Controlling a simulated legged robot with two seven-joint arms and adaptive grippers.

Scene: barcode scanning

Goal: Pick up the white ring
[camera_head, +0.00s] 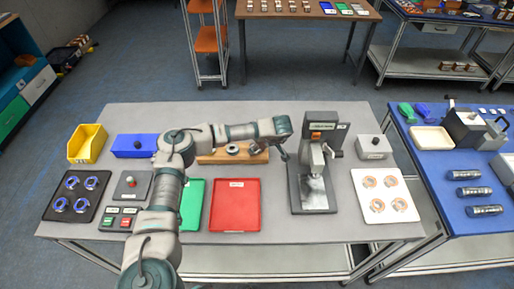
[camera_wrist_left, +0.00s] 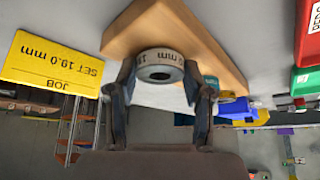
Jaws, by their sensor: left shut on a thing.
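The white ring (camera_wrist_left: 160,68), with dark printed markings on its side, sits between the two fingers of my left gripper (camera_wrist_left: 160,92) in the left wrist view. The fingers are shut on it. In the head view my left gripper (camera_head: 284,153) is at the right end of the wooden block (camera_head: 208,159), left of the grey press-like device (camera_head: 314,180). The ring in the grip cannot be made out there. In the wrist view the wooden block (camera_wrist_left: 215,58) is close beyond the ring; I cannot tell whether they touch. My right gripper is not in view.
A red tray (camera_head: 236,205) and a green tray (camera_head: 193,205) lie in front of the block. A white board (camera_head: 387,215) with several copper-coloured rings is at right, and a dark board (camera_head: 76,198) with several blue rings at left. A yellow bin (camera_head: 86,145) stands behind it.

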